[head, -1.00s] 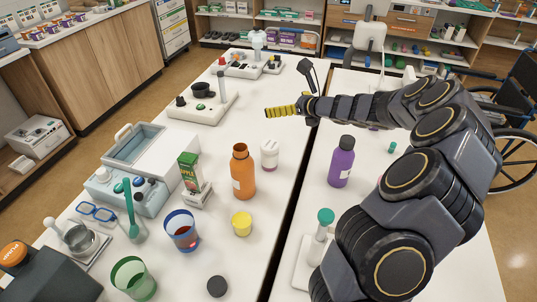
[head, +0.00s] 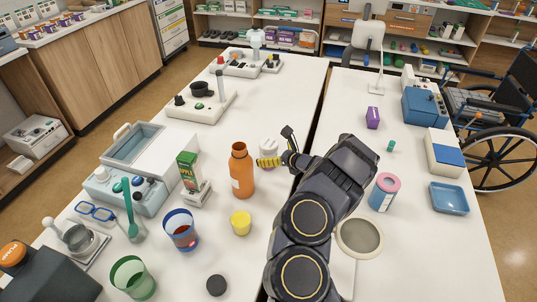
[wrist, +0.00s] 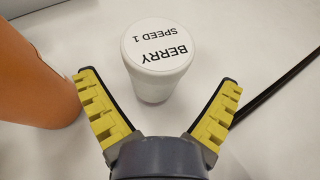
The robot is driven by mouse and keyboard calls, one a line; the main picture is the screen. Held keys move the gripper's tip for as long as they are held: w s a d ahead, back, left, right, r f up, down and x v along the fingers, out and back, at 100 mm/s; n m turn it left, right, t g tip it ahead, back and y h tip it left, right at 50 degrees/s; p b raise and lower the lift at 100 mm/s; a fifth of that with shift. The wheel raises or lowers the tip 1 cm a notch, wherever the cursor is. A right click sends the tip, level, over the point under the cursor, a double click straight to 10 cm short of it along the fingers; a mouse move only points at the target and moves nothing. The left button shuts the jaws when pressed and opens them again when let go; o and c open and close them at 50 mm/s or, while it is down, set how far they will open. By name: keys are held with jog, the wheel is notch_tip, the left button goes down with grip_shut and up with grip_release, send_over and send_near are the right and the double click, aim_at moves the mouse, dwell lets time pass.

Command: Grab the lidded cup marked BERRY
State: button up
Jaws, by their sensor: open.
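The white lidded cup (wrist: 157,62) stands upright on the table in the wrist view, with BERRY and SPEED 1 printed on its lid. In the head view the cup (head: 268,147) is right of the orange bottle (head: 242,172), its lower part hidden behind my gripper (head: 277,160). In the wrist view my gripper (wrist: 157,115) is open and empty, its yellow-padded fingers spread. The cup sits just beyond and between the fingertips, apparently not touching either one.
The orange bottle (wrist: 38,85) stands close to the left finger in the wrist view. A yellow cup (head: 241,223) and a blue-rimmed cup (head: 181,230) are nearer on the table. A dark gap between the tables (head: 313,130) runs right of the cup. Table beyond the cup is clear.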

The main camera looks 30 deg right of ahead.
jog(key=x, duration=0.3)
jog(key=shift+w+a+f, duration=0.15)
jog(key=shift+a+f, duration=0.1)
jog(key=shift+w+f, duration=0.1)
jog(key=shift+w, duration=0.3)
jog(key=c, duration=1.3)
